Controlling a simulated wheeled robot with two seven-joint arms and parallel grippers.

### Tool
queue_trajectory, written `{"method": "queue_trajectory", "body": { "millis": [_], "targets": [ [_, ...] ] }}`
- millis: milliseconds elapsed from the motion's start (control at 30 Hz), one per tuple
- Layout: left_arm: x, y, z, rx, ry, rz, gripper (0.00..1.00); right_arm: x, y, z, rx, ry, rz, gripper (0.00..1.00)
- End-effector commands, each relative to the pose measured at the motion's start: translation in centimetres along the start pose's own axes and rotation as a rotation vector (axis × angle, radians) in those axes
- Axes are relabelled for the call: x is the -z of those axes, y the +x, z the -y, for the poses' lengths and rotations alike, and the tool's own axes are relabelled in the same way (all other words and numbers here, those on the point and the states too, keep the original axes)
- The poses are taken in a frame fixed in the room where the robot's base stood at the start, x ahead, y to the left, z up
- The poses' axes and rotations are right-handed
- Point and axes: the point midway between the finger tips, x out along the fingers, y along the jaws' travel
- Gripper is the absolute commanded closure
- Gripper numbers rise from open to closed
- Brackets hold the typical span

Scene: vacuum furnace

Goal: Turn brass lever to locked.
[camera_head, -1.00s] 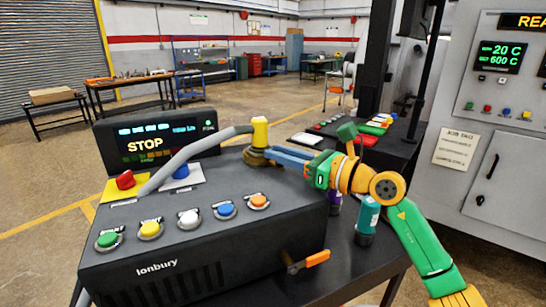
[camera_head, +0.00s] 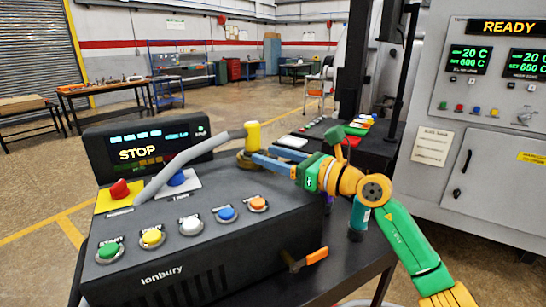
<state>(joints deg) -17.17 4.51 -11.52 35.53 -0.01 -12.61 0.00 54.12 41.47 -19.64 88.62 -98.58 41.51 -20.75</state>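A brass-coloured round base with a yellow upright knob (camera_head: 253,136) stands at the back right of the dark console (camera_head: 185,245). A long grey bar or tube (camera_head: 185,168) runs from beside the knob to the front left. My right gripper (camera_head: 262,156) reaches in from the right, its two blue fingers pointing left, tips at the brass base just below the knob. A small gap shows between the fingers; whether they touch the base is unclear. Another lever with an orange grip (camera_head: 316,256) sticks out of the console's front right side. My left gripper is out of view.
The console carries a row of coloured buttons, a red stop button (camera_head: 119,188), a blue button (camera_head: 176,178) and a STOP screen (camera_head: 150,152). A teal bottle (camera_head: 358,215) stands right of it, near my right arm. A grey furnace cabinet (camera_head: 495,190) fills the right.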

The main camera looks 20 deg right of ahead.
Motion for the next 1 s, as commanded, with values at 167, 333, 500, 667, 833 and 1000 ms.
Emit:
{"method": "queue_trajectory", "body": {
  "millis": [167,333,500,667,833,1000],
  "targets": [
    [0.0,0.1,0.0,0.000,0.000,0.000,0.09,0.1,0.0,0.0,0.000,0.000,-0.002,0.46],
    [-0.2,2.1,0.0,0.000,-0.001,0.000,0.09,0.8,-2.6,0.0,0.002,-0.006,-0.003,0.46],
    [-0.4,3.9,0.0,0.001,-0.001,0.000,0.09,0.7,-5.9,0.1,0.003,-0.003,-0.002,0.46],
    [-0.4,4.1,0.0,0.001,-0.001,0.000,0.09,0.2,-7.0,-0.1,-0.001,0.000,-0.002,0.46],
    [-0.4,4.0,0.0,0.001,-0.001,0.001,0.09,0.0,-7.0,-0.1,-0.002,0.001,-0.002,0.46],
    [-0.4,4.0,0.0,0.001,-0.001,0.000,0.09,0.0,-7.0,-0.1,-0.001,0.000,-0.002,0.46]
  ]
}}
